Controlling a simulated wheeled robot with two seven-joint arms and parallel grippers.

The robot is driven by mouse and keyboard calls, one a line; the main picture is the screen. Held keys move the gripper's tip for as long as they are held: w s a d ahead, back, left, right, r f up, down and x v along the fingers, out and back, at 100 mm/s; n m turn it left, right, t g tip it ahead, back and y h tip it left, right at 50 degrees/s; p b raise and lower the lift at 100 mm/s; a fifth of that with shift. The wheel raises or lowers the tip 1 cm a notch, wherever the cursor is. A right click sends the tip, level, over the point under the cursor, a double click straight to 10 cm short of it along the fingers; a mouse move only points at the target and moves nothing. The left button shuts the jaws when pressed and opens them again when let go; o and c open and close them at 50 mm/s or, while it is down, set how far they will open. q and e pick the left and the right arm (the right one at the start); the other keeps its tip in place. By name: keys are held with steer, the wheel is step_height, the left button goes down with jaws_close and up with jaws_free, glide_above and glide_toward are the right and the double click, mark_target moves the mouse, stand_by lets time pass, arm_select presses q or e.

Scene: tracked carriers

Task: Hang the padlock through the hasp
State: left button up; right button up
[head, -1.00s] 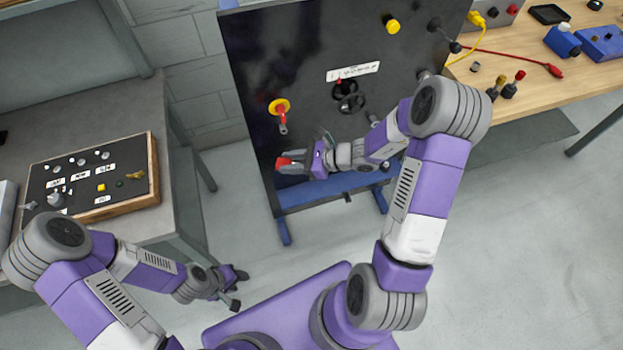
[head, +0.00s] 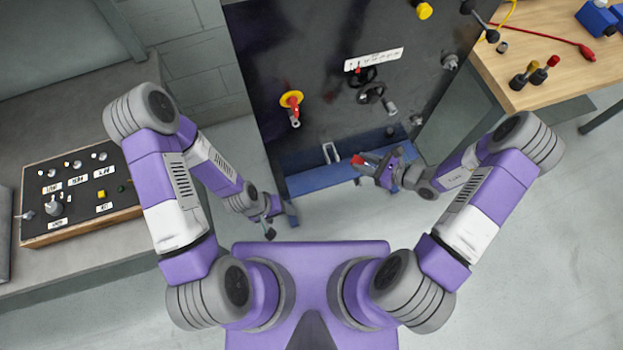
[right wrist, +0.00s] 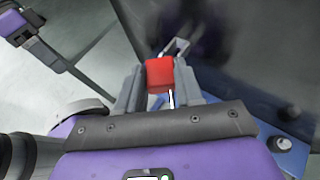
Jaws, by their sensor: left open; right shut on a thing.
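The red padlock (head: 357,160) is held in my right gripper (head: 364,167), in front of the black panel's lower edge. In the right wrist view the red body (right wrist: 159,74) sits between the closed fingers (right wrist: 158,88). A thin pale bar shows just below it. A grey U-shaped metal loop (head: 330,152) stands left of the padlock. A loop also shows beyond the body in the right wrist view (right wrist: 176,48); I cannot tell whether they touch. A grey tab (head: 295,122), perhaps the hasp, hangs below a red handle on a yellow disc. My left gripper (head: 272,222) is open, low left of the panel.
The black panel (head: 320,105) carries a handwheel (head: 371,92), knobs and a white label. A blue ledge (head: 318,178) runs along its bottom. A control box (head: 80,190) lies on the left bench, and a wooden bench (head: 540,60) stands right. Open floor lies below.

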steer(key=s+a+f+n+g, duration=0.1)
steer(key=s+a+f, duration=0.4)
steer(key=s+f, duration=0.3)
steer(key=s+a+f, duration=0.4)
steer(key=s+f, duration=0.2)
steer(key=f, duration=0.3)
steer(key=b, duration=0.5)
glide_above(314, 183)
steer(key=shift+s+d+f+y, duration=0.1)
steer(key=shift+s+y, duration=0.05)
steer(key=shift+y, duration=0.25)
steer(key=shift+f, duration=0.6)
step_height(314, 183, down, 6)
steer(key=b, duration=0.3)
steer(key=shift+r, duration=0.15)
